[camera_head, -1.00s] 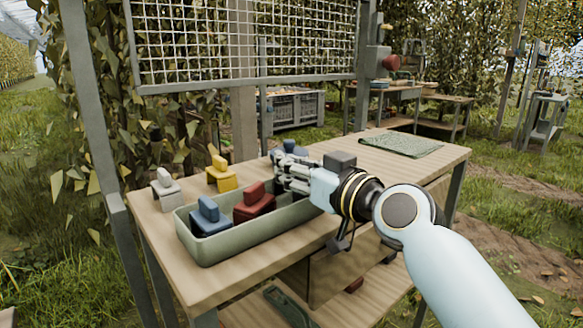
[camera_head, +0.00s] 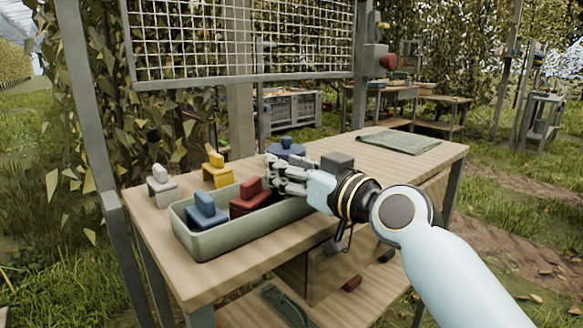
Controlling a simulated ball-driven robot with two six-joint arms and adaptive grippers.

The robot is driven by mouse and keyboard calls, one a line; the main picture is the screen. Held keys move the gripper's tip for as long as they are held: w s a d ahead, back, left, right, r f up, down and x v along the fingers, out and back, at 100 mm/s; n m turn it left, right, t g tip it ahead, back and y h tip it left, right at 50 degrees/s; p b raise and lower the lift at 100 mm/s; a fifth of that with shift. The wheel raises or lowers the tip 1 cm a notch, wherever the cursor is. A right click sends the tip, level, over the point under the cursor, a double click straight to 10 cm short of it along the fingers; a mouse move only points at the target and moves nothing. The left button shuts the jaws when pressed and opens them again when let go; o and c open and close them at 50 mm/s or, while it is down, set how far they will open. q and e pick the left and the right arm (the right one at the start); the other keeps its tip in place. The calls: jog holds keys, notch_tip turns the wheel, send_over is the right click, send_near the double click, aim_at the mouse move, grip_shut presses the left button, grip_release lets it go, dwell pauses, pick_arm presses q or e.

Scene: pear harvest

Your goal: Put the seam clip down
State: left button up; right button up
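Several clip-like pieces with upright tabs stand on and around the bench; I cannot tell which is the seam clip. A blue piece (camera_head: 205,211) and a red piece (camera_head: 250,198) sit in the grey-green tray (camera_head: 222,240). A yellow piece (camera_head: 217,173) and a pale grey piece (camera_head: 161,187) stand on the bench behind it. A dark blue piece (camera_head: 286,147) is partly hidden behind my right gripper (camera_head: 272,175). This gripper is over the tray's right end, close to the red piece; its finger gap is unclear. My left gripper is out of view.
The wooden bench (camera_head: 245,275) has a dark grey block (camera_head: 337,161) beside my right wrist and a green mat (camera_head: 398,142) at the far right. A wire mesh panel (camera_head: 240,40) rises behind. Bare bench top lies between block and mat.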

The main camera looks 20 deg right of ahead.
jog(key=shift+r, duration=0.2)
jog(key=shift+r+p, duration=0.5)
jog(key=shift+p, duration=0.15)
jog(key=v, duration=1.2)
jog(key=shift+f, duration=0.2)
